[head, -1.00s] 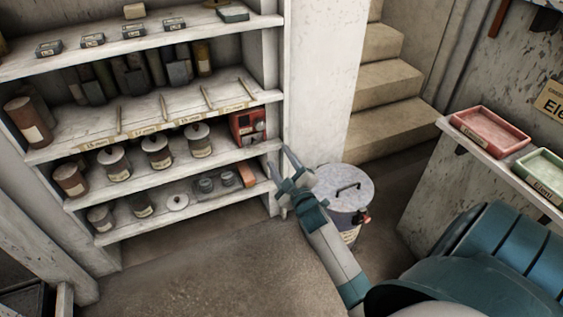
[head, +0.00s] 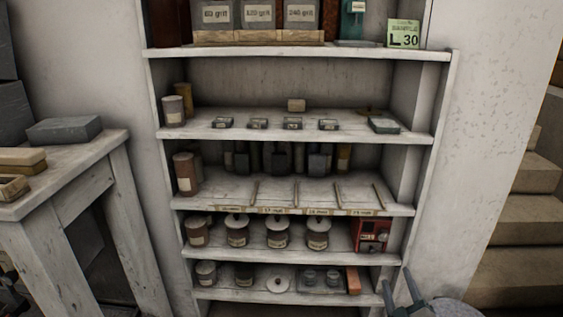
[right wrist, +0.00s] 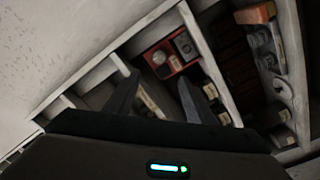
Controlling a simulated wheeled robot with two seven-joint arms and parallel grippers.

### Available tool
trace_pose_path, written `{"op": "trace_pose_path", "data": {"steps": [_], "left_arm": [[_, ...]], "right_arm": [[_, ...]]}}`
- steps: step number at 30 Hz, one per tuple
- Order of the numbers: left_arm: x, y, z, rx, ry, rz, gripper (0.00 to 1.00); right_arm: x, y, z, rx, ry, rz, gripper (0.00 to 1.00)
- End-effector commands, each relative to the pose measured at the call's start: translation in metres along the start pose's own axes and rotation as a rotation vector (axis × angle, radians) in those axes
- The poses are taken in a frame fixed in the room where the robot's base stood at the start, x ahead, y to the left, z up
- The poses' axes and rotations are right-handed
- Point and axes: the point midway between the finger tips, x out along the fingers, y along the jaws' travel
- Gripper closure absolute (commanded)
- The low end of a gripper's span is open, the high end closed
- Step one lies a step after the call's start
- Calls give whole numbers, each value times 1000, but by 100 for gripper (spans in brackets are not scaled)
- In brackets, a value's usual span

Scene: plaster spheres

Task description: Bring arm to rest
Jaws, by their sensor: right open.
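My right gripper (head: 403,293) is at the bottom right of the head view, in front of the lower right corner of the shelf unit. Its two fingers stand apart with nothing between them. In the right wrist view both fingers (right wrist: 158,98) show dark and spread, pointing at the shelf unit. The rest of my right arm is cut off by the bottom edge of the head view. My left gripper is in neither view.
A white shelf unit (head: 300,136) holds lidded jars (head: 277,233), a red box (head: 370,236) and an orange-brown block (head: 353,281). A wooden table (head: 75,175) stands left. Stairs (head: 515,215) are at the right.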

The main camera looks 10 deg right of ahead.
Motion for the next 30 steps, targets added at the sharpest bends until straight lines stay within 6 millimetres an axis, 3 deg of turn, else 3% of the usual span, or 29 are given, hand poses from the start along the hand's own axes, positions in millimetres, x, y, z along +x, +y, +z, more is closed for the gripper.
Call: {"op": "trace_pose_path", "data": {"steps": [5,10,14,18,21,30], "left_arm": [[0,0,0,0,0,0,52],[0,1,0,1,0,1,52],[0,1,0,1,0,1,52],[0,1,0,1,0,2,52],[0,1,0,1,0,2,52],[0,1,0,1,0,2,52]], "right_arm": [[-14,-16,2,34,-37,-46,50],[-55,-56,6,134,-142,-170,50],[-112,-102,7,243,-273,-318,50],[-187,-148,1,355,-432,-487,50],[-236,-170,-5,410,-532,-587,50],[-326,-199,-22,491,-710,-762,50]]}}
